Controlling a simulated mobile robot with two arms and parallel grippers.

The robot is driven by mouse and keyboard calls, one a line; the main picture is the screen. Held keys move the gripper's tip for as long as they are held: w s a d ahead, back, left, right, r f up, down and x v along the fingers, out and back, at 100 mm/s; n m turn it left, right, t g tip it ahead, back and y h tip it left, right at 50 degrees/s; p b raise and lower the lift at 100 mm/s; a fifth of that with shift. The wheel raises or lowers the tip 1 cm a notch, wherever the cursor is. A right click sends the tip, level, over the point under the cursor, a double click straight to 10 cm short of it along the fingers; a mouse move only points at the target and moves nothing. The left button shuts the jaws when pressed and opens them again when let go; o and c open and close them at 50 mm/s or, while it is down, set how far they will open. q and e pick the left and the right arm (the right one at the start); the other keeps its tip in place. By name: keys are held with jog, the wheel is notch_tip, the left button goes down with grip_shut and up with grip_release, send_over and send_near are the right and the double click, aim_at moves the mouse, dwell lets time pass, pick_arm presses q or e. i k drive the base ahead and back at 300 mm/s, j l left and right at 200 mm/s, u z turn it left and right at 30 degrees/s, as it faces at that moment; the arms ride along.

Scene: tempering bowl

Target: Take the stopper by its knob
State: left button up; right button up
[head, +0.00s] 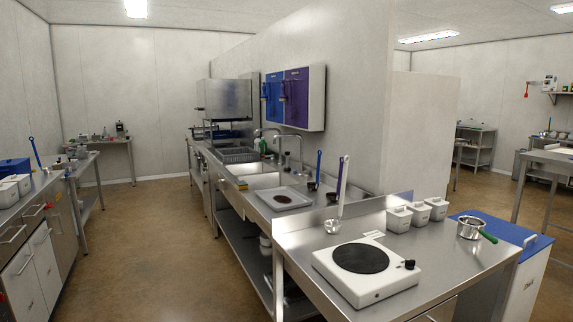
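I cannot make out a stopper for certain at this size. A double sink (262,180) with a tall tap (283,140) is set in the steel counter along the dividing wall. No stopper can be told apart in its basins, whose bottoms are mostly hidden. Neither of my grippers is in view.
A ladle (334,222) stands near the hot plate. White tubs (399,219) and a green-handled pan (470,228) are on the steel table. A tray (270,201) with a dark disc lies beside the sink. The floor aisle (150,240) at left is clear.

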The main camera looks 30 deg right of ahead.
aim_at(288, 170)
jog(key=i+z, duration=0.15)
jog(key=i, duration=4.6)
jog(key=i+z, duration=0.1)
jog(key=i, duration=0.9)
jog(key=i+j+z, duration=0.1)
jog(key=i, duration=0.95)
jog(key=i+j+z, duration=0.15)
jog(key=z, duration=2.15)
